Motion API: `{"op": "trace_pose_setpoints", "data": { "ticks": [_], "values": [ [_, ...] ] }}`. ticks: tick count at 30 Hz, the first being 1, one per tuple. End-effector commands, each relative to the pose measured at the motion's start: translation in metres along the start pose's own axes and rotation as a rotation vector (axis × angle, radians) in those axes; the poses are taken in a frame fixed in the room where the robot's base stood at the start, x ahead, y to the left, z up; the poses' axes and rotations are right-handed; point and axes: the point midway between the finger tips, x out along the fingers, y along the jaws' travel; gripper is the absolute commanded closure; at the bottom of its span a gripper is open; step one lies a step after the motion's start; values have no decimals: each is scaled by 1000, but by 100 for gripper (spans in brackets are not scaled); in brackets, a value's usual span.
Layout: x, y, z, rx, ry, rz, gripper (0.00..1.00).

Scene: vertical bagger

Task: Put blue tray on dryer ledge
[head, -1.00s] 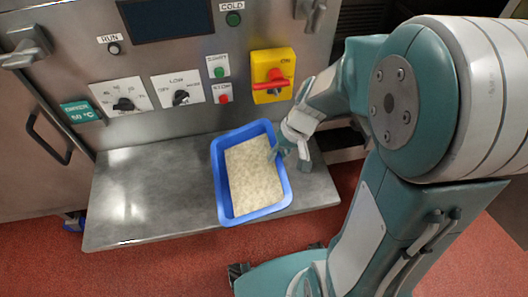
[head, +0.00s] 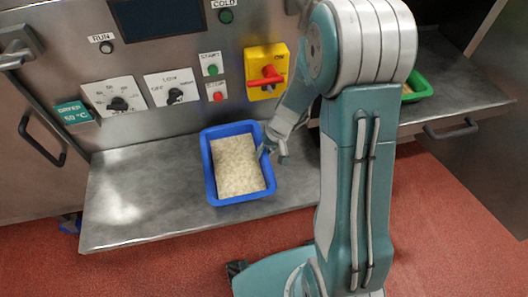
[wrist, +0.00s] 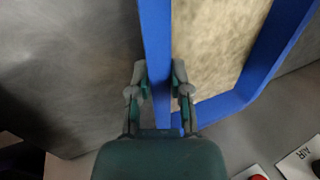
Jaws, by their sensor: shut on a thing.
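The blue tray (head: 210,175), filled with pale grains (head: 237,165), is over the dryer ledge (head: 125,200) in the head view, right of the ledge's middle. It looks roughly level, and I cannot tell whether its base touches the ledge. My gripper (head: 267,152) is at the tray's right wall. In the wrist view, my gripper (wrist: 160,88) has one finger on each side of the tray wall (wrist: 156,55) and is shut on it. The tray's underside is hidden.
The dryer panel behind the ledge carries knobs, buttons and a red-handled yellow switch (head: 266,70). A green tray (head: 416,88) sits on another metal surface (head: 450,95) at the right. The ledge's left part is clear.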

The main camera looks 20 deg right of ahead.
Motion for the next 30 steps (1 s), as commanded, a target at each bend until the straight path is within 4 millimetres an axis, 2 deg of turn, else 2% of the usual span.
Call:
{"op": "trace_pose_setpoints", "data": {
  "ticks": [2,3,5,15,19,23,30],
  "values": [
    [-1,0,0,-1,1,0,100],
    [-1,0,0,-1,0,0,66],
    [-1,0,0,-1,0,0,40],
    [-1,0,0,-1,1,0,40],
    [-8,-1,-1,-2,3,-1,40],
    [-29,-1,-1,-2,6,-1,40],
    [-80,0,-1,-1,6,-1,40]
  ]
}}
